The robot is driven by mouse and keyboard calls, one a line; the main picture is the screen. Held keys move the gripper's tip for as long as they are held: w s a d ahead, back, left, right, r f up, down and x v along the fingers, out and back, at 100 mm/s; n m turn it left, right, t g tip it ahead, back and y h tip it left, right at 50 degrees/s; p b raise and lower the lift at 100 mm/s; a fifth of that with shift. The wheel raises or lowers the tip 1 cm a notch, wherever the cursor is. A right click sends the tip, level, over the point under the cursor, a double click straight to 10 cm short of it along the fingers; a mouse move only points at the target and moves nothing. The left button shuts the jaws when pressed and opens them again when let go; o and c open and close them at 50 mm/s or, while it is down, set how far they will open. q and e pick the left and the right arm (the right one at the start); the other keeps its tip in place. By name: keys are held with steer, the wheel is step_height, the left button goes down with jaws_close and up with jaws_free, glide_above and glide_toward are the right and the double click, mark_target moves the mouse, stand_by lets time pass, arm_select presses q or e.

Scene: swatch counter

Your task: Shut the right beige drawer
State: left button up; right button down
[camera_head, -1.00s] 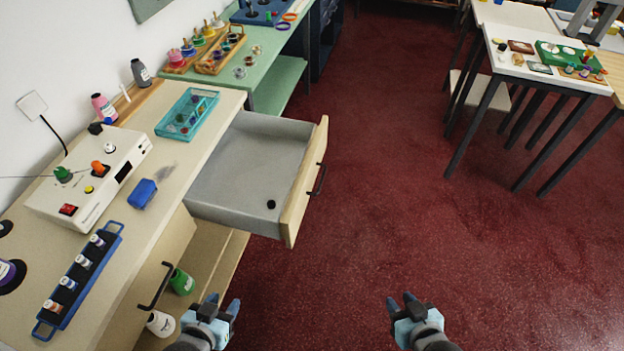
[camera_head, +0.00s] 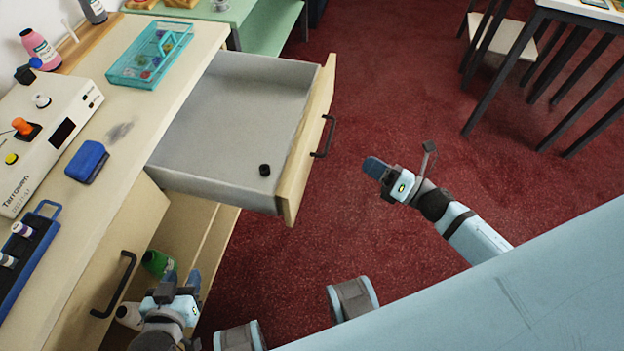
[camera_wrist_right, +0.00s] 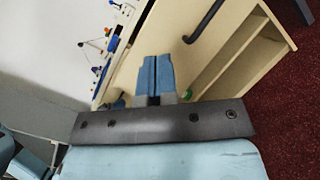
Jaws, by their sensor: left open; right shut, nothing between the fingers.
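The right beige drawer (camera_head: 307,145) stands pulled out from the counter, its grey inside showing, with a dark bar handle (camera_head: 325,137) on its front. A small black round piece (camera_head: 264,170) lies in it. My right gripper (camera_head: 376,167) is shut and empty, to the right of the drawer front and apart from the handle. Its closed blue fingers (camera_wrist_right: 156,76) also show in the right wrist view, in front of a beige cabinet front. My left gripper (camera_head: 181,277) is open and empty, low at the left near the open shelf under the drawer.
The counter top (camera_head: 125,160) holds a teal tray (camera_head: 150,52), a blue block (camera_head: 87,161) and a white device (camera_head: 40,130). A green bottle (camera_head: 157,263) stands low by my left gripper. A closed beige front with handle (camera_head: 115,285) is at left.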

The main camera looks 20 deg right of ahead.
step_height(320, 180, down, 6)
steer(key=d+n+g+y+b, duration=0.25)
steer(key=n+g+b, duration=0.2)
steer(key=n, duration=0.75)
steer(key=n+y, duration=0.1)
glide_toward(308, 163)
steer(key=shift+g, duration=0.35)
steer(key=x, duration=0.5)
steer(key=p+x, duration=0.1)
steer(key=x, duration=0.1)
steer(key=shift+w+a+r, duration=0.2)
steer(key=shift+r, duration=0.15)
steer(key=shift+a, duration=0.1)
